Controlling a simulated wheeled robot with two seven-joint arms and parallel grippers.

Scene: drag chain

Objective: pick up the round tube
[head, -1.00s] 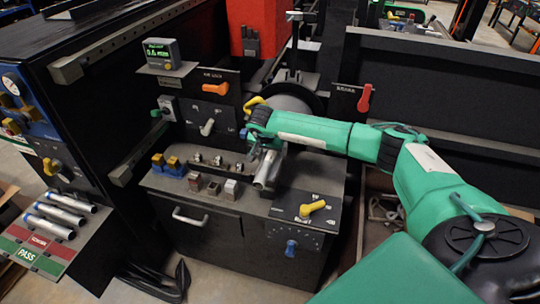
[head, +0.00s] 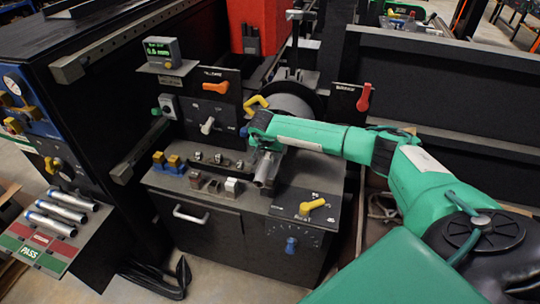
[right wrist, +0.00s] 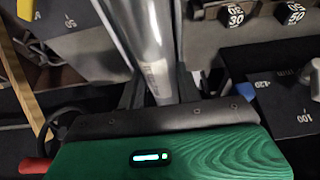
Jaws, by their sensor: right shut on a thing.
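The round tube (head: 264,171) is a silver metal cylinder above the top of the dark bench in the middle of the head view. My right gripper (head: 266,153) is shut on it; the arm reaches in from the right. In the right wrist view the tube (right wrist: 150,40) runs up from between the two dark fingers (right wrist: 160,92). Whether the tube touches the bench I cannot tell. My left gripper is not in view.
Several tubes with blue ends (head: 60,213) lie on a rack at the left, by a green PASS plate (head: 27,252). A yellow lever (head: 312,204) is just right of the held tube. Small blocks (head: 213,186) stand to its left. A red lever (head: 364,97) rises behind.

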